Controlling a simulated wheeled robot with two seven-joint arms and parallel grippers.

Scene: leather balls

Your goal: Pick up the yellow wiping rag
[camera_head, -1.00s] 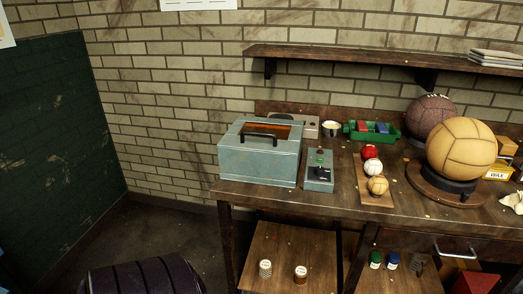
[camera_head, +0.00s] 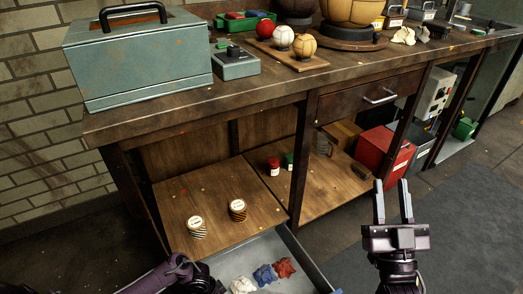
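A grey open drawer or tray (camera_head: 301,252) at the bottom middle holds crumpled cloths. A pale cream cloth (camera_head: 242,286) lies on the left, a blue one (camera_head: 265,274) in the middle and a red one (camera_head: 285,267) on the right. The pale one may be the yellow rag, but its colour is not clearly yellow and the frame's bottom edge cuts it. My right gripper (camera_head: 392,188) is open and empty, fingers upward in the picture, right of the drawer. My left arm (camera_head: 165,274) enters at the bottom left; its gripper's fingers cannot be made out.
The workbench (camera_head: 150,118) carries a teal toolbox (camera_head: 140,60), several balls and a pale crumpled cloth (camera_head: 404,36). Its lower shelf (camera_head: 215,197) holds striped spools or jars. A red box (camera_head: 384,154) stands under the bench. Floor shows clear around my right gripper.

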